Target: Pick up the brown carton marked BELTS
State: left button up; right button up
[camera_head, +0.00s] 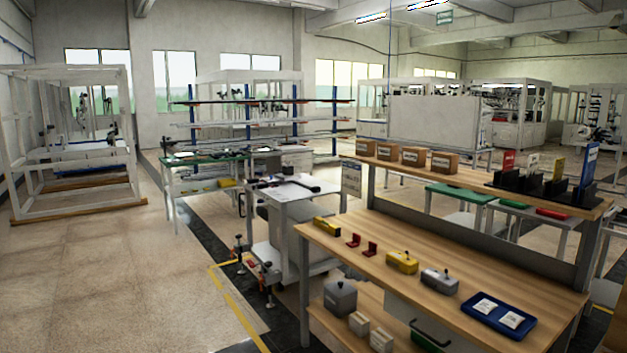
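Several small brown cartons stand in a row on the upper wooden shelf of the workbench: a leftmost carton (366,148), a second carton (387,152), a third carton (414,157) and a rightmost carton (445,163). Each has a white label on its front. The print is too small to read, so I cannot tell which one is marked BELTS. Neither of my grippers is in view.
Below the shelf, the wooden bench top (365,240) holds yellow and grey boxes, small red parts and a blue tray (497,318). A black rack with coloured upright items (540,185) stands right of the cartons. A white cart (290,200) stands left. The left floor is open.

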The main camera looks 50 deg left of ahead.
aim_at(366, 148)
jog(key=u, duration=1.3)
